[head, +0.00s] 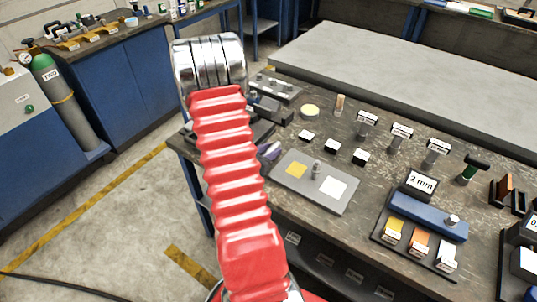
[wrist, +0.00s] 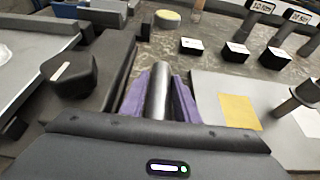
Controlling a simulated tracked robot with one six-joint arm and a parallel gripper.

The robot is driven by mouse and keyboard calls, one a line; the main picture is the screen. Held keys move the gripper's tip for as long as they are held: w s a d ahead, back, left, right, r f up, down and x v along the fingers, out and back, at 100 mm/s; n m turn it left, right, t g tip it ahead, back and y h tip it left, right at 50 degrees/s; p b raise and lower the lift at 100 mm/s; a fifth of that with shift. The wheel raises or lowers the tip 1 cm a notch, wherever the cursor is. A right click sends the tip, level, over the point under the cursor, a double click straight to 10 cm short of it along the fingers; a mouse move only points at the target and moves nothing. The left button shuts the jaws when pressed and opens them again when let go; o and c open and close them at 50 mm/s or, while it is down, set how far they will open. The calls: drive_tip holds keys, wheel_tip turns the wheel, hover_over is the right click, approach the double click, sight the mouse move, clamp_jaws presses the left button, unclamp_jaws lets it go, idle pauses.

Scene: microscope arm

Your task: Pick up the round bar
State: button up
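The round bar (wrist: 158,92) is a smooth dark grey cylinder in the middle of the wrist view. Its near end is hidden by the gripper body. My gripper (wrist: 160,97) has one purple finger on each side of the bar. The fingers lie very close along its sides, and I cannot tell whether they press on it. Whether the bar rests on the bench or is lifted is also unclear. In the head view my red and silver arm hides most of the gripper, and a purple finger (head: 272,151) shows near the bench's left edge.
A grey plate (head: 292,186) with yellow and white squares and a post lies right of the gripper. Several black labelled blocks (head: 333,146) and labelled posts (head: 402,135) stand beyond. A dark knobbed fixture (wrist: 70,78) is close on the left. The blue holder (head: 428,215) sits further right.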

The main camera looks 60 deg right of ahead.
sight(270, 149)
clamp_jaws()
drive_tip(key=shift+r, duration=0.2)
idle(0.5)
drive_tip(key=shift+r, duration=4.9)
